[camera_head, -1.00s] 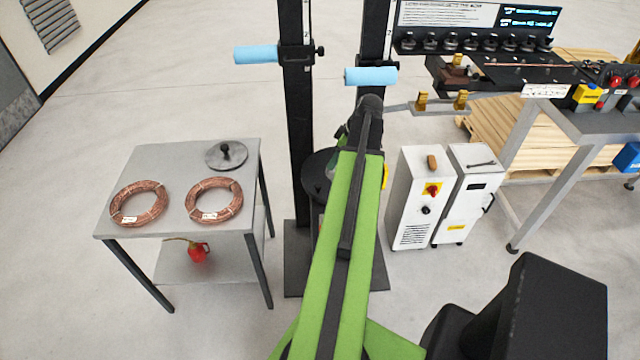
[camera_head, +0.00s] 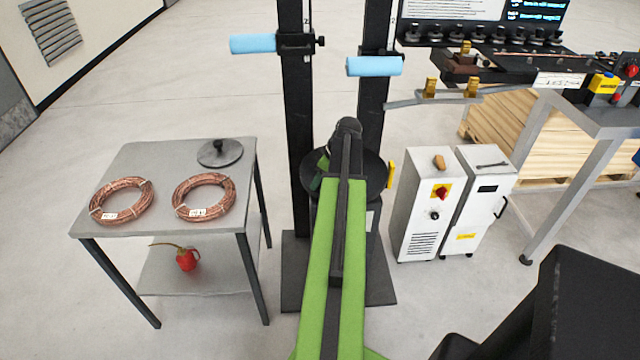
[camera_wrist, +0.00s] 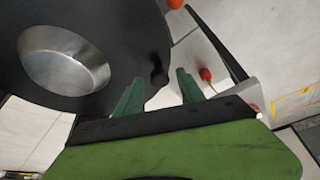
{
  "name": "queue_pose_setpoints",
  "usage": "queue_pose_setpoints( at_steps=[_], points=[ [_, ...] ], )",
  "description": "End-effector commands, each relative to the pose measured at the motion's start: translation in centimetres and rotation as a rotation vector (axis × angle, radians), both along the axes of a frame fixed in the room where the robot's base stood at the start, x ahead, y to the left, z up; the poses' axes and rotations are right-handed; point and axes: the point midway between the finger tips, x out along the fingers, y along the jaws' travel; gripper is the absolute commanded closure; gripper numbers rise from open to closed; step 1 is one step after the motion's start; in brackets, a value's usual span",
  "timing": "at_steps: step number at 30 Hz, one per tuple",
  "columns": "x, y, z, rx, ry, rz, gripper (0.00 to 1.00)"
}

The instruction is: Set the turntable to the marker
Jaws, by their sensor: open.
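The turntable (camera_head: 372,172) is a black round disc low between two black posts, partly hidden by my green arm. In the wrist view the disc (camera_wrist: 120,30) fills the upper left, with a metal cup-shaped hub (camera_wrist: 65,68). A short dark peg (camera_wrist: 158,76) stands at its rim. My gripper (camera_wrist: 160,88) is open, its green fingers apart on either side of the peg in the picture; I cannot tell whether either touches it. A yellow upright piece (camera_head: 391,174) is beside the disc's right edge in the head view; I cannot tell if it is the marker.
A grey table (camera_head: 150,160) with two copper coils (camera_head: 204,197) and a lidded disc (camera_head: 220,153) stands left; a red oil can (camera_head: 186,259) is on its shelf. White cabinets (camera_head: 425,205) stand close right. Blue rollers (camera_head: 374,66) project from the posts.

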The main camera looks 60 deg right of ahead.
Motion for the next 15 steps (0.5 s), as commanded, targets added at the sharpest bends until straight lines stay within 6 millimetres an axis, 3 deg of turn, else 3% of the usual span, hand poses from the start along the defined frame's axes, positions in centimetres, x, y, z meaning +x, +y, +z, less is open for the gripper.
queue_pose_setpoints(
  at_steps=[3,13,15],
  points=[
    [-0.02,0.0,0.13,0.0,0.0,0.0,0.54],
    [-0.05,-0.02,0.13,0.0,0.0,0.0,0.97],
    [-0.06,-0.02,0.13,0.0,0.0,0.0,1.0]
  ],
)
